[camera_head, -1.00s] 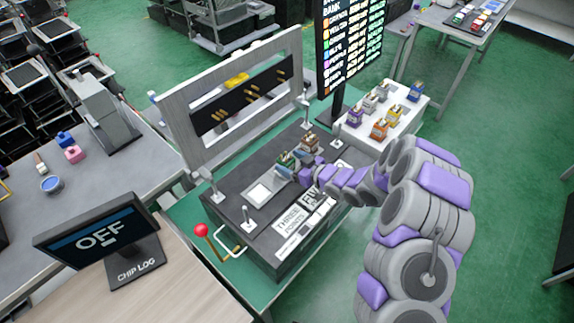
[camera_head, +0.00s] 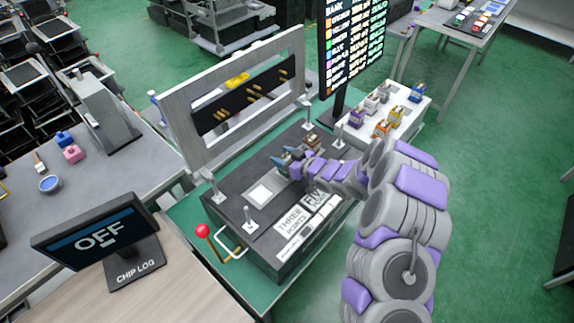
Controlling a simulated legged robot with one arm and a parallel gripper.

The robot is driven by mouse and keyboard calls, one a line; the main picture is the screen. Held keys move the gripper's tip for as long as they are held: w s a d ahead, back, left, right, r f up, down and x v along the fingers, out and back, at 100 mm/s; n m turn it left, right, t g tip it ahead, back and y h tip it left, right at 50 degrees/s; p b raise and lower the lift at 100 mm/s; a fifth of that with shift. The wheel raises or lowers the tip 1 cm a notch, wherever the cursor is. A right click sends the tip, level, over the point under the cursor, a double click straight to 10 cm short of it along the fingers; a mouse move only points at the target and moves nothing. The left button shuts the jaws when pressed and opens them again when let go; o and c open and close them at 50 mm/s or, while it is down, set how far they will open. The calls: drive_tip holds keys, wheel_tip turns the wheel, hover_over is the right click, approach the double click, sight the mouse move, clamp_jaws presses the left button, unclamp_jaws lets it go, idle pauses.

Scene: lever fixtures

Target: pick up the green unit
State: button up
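My gripper (camera_head: 284,158) is over the dark top of the lever fixture (camera_head: 236,187), just right of the pale square plate on it. Its blue-grey fingers point left. The green unit does not show clearly now; the gripper and wrist cover the spot where it stood. I cannot tell whether the fingers are around it or touching it. A brown-orange unit (camera_head: 310,142) stands close behind my gripper on the fixture.
A white stand (camera_head: 409,123) at the right holds several coloured units. An upright grey frame (camera_head: 178,122) stands behind the fixture. Small clamp posts stand at its corners. A red-knobbed lever (camera_head: 203,231) is at the front left.

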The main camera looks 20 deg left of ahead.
drive_tip(key=shift+d, duration=0.1)
drive_tip(key=c, duration=0.6)
